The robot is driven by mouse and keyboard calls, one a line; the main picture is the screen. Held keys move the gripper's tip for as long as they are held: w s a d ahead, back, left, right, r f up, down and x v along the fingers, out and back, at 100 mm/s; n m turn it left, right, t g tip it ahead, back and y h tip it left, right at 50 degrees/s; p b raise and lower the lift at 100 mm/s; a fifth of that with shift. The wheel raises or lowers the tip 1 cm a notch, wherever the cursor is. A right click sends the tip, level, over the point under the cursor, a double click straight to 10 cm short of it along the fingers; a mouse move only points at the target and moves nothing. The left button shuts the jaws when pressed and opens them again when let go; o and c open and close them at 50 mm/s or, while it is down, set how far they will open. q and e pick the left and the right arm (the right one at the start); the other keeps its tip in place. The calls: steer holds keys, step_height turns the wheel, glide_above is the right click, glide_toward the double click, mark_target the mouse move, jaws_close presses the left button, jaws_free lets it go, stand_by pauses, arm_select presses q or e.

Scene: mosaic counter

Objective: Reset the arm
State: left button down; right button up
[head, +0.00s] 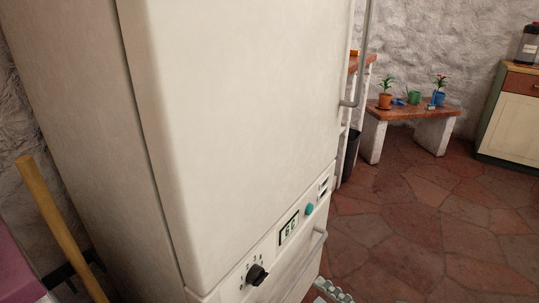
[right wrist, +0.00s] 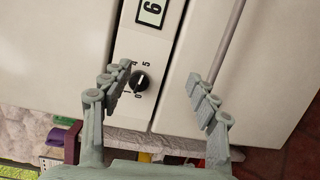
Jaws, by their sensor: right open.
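My right gripper (right wrist: 157,78) is open and empty in the right wrist view, its two fingers spread in front of a white fridge (right wrist: 235,75). The black dial (right wrist: 140,82) on the fridge's panel shows between the fingers, nearer the left one; I cannot tell the exact gap. In the head view only a small grey piece of the right gripper (head: 333,291) shows at the bottom edge, right of the fridge (head: 235,110). The same dial (head: 257,275) is low on the panel there. My left gripper is in neither view.
The panel also has a digital display (head: 288,228) and a teal button (head: 309,209). A wooden bench (head: 410,111) with potted plants and a cabinet (head: 515,115) stand at the back right. Stone floor (head: 420,210) between is clear.

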steer(key=d+f+m+g+h, duration=0.2)
steer(key=d+f+m+h, duration=1)
steer(key=m, duration=0.3)
steer(key=s+d+f+m+g, duration=0.1)
steer(key=s+f+m+g, duration=0.7)
steer(key=s+f, duration=0.5)
steer(key=s+m, duration=0.2)
steer(key=s, duration=0.1)
steer(key=shift+s+d+g, duration=0.25)
steer(key=shift+g, duration=0.05)
